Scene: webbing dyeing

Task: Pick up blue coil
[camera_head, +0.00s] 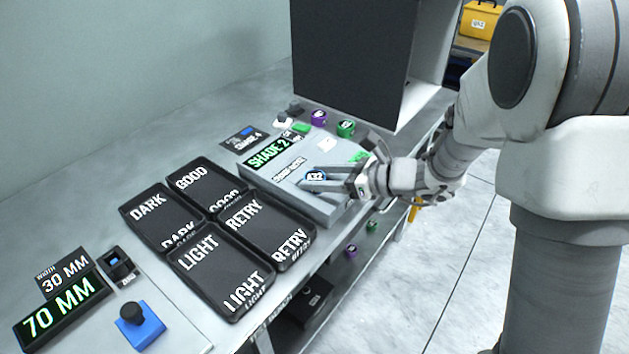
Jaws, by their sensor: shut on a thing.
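The blue coil (316,177) is a small blue ring with a white label. It shows at the left end of my gripper (325,176), over the top of the grey device with the "SHADE 2" display (269,153). My gripper reaches in from the right and is shut on the blue coil. The fingers hide part of the coil and of the device's top. I cannot tell whether the coil touches the device.
Purple (318,117) and green (346,128) coils stand behind the device. Black trays marked DARK (150,205), GOOD (192,182), LIGHT (200,255) and RETRY (243,215) lie left. A dark panel (352,60) rises behind. A width display (65,308) and blue block (142,325) are at front left.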

